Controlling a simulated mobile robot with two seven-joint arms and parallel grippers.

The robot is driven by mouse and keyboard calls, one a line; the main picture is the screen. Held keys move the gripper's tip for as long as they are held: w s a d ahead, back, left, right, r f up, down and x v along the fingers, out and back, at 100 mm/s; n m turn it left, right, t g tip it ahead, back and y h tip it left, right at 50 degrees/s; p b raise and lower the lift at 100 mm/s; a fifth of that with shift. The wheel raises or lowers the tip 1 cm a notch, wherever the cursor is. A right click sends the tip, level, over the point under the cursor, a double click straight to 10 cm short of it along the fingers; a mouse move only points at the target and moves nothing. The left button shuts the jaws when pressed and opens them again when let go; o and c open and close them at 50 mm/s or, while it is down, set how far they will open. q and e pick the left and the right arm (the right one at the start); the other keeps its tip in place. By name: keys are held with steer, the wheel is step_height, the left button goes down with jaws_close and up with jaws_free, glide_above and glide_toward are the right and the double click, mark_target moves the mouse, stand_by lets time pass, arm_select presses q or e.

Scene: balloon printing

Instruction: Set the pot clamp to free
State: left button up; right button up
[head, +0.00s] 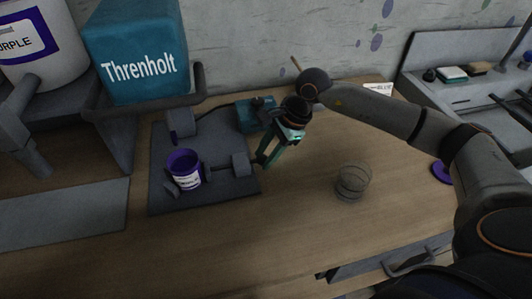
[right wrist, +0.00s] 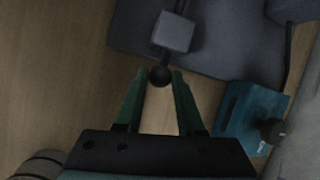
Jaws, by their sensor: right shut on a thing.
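The purple pot (head: 186,172) with a white label stands upright on a dark grey plate (head: 200,200). The pot clamp (head: 241,165) is a grey block at the plate's right side, with a rod reaching left toward the pot. The clamp block also shows in the right wrist view (right wrist: 173,33), with a round black knob (right wrist: 160,76) on its near side. My right gripper (head: 262,162) reaches down beside the clamp. In the right wrist view its green fingers (right wrist: 159,78) are closed around the knob. My left gripper is not in view.
A teal control box (head: 254,115) with a black knob stands behind the clamp. A clear glass (head: 353,183) stands to the right on the wooden table. A teal "Threnholt" box (head: 138,50) is at the back left. The table's front middle is clear.

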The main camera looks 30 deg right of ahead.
jaws_close()
steer(key=shift+d, duration=0.1)
stand_by(0.8)
